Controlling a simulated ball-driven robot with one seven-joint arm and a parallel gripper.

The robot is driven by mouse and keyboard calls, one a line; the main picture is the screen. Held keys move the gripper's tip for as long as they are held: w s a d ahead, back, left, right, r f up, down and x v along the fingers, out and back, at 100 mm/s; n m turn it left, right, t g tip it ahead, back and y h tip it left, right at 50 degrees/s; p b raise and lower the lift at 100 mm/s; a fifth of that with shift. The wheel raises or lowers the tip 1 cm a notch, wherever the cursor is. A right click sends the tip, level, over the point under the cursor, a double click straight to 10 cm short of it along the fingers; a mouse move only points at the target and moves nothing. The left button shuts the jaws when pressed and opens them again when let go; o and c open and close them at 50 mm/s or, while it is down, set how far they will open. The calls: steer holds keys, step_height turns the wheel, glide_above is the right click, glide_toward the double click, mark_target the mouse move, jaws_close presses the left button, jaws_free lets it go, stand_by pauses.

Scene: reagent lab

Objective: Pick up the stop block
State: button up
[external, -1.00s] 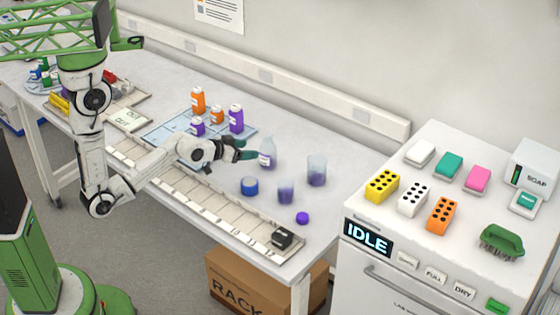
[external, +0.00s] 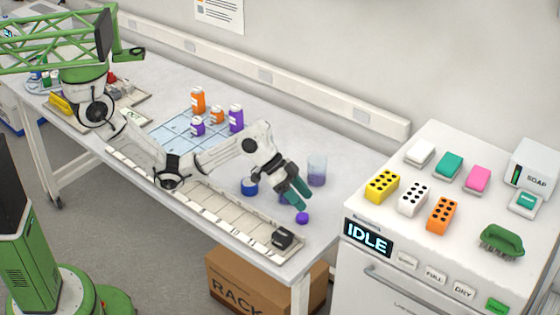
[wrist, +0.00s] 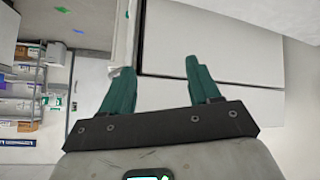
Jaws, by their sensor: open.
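The stop block, apparently the small black block (external: 282,238), sits at the near right end of the long pale slotted rail (external: 215,202) along the table's front edge. My gripper (external: 304,199) is open and empty. Its green fingers point down and to the right, above and a little right of the block in the external view, apart from it. In the wrist view, my gripper (wrist: 158,72) shows both green fingers spread with nothing between them. The block cannot be made out in the wrist view.
A purple cap (external: 302,218) lies just below my fingertips in the picture. A beaker (external: 317,172) and a blue-rimmed container (external: 249,188) stand close by. Orange and purple bottles (external: 236,118) stand on a blue mat. A white machine (external: 400,245) stands right, beyond a gap.

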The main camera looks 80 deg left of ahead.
mark_target(282, 233)
steer(key=s+d+m+g+y, duration=0.1)
steer(key=s+g, duration=0.1)
steer(key=s+d+f+m+g+y+b, duration=0.1)
steer(key=m+g, duration=0.1)
steer(key=s+d+m+g+y+b, duration=0.1)
steer(key=s+m+g, duration=0.1)
steer(key=shift+s+d+f, duration=0.15)
steer(key=shift+s+f, duration=0.15)
steer(key=shift+f, duration=0.1)
steer(key=shift+s+a+f+g+y, duration=0.15)
steer(key=shift+s+a+g+y, duration=0.15)
steer(key=shift+s+g+y, duration=0.15)
steer(key=f, duration=0.3)
steer(key=f+p, duration=0.1)
steer(key=f, duration=0.3)
steer(key=w+f+p, duration=0.1)
steer(key=f, duration=0.2)
steer(key=shift+d+f, duration=0.25)
steer(key=c, duration=0.9)
